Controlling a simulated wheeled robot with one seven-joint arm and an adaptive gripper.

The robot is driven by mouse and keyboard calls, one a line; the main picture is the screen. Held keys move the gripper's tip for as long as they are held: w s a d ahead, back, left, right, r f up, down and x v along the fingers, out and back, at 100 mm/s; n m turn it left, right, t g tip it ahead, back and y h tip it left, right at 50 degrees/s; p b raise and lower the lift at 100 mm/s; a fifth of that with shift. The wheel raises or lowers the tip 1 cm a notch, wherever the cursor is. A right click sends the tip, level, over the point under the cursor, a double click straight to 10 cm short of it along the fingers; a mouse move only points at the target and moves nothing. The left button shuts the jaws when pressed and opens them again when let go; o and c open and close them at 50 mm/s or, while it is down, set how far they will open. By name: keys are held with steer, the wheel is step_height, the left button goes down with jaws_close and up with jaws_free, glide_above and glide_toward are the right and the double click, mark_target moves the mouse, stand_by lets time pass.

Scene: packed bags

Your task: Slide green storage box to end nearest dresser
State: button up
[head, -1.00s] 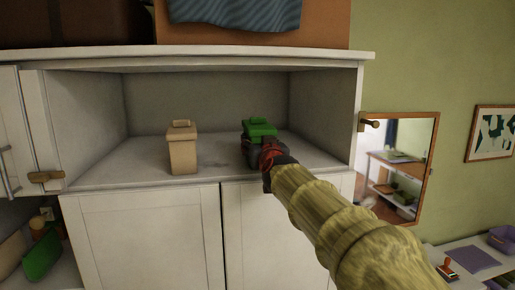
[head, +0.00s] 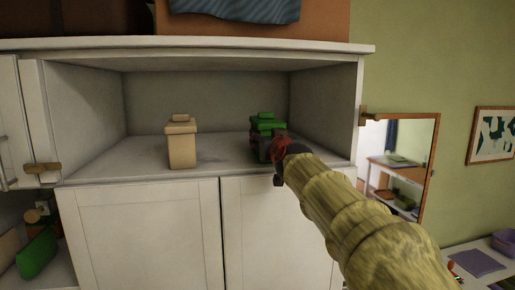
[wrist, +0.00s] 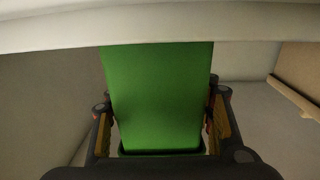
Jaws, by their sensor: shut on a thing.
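The green storage box (head: 266,122) stands upright on the white cupboard shelf (head: 225,147), right of the middle of the open compartment. My gripper (head: 270,148) reaches in from the lower right and is shut on the box. In the wrist view the green box (wrist: 157,95) fills the middle, with a finger of my gripper (wrist: 160,130) on each side of it. In the head view my gripper hides part of the box's lower half. I cannot clearly tell which piece is the dresser.
A beige lidded box (head: 182,145) stands on the shelf to the left, apart from the green one. The compartment's right wall (head: 327,108) is close on the right, with some bare shelf before it. A mirror (head: 402,160) hangs further right.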

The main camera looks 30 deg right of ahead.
steer(key=shift+s+d+f+b, duration=0.15)
steer(key=shift+d+b, duration=0.4)
steer(key=shift+b, duration=0.3)
steer(key=shift+s+d+b, duration=0.1)
steer(key=shift+d+b, duration=0.45)
steer(key=shift+b, duration=0.25)
steer(key=shift+d+b, duration=0.2)
steer(key=shift+b, duration=0.2)
steer(key=shift+s+d+b, duration=0.2)
steer(key=shift+d+b, duration=0.15)
steer(key=shift+b, duration=0.2)
steer(key=shift+d, duration=0.1)
steer(key=shift+d+b, duration=0.3)
steer(key=shift+b, duration=0.25)
steer(key=shift+s+d+b, duration=0.2)
steer(key=shift+d+b, duration=0.35)
steer(key=shift+b, duration=0.2)
steer(key=shift+s+d+b, duration=0.2)
steer(key=shift+d+b, duration=0.3)
steer(key=shift+b, duration=0.25)
steer(key=shift+s+d+b, duration=0.2)
steer(key=shift+d+b, duration=0.5)
steer(key=shift+d, duration=0.05)
steer(key=shift+s+d+b, duration=0.2)
steer(key=shift+d+b, duration=0.45)
steer(key=shift+d, duration=0.05)
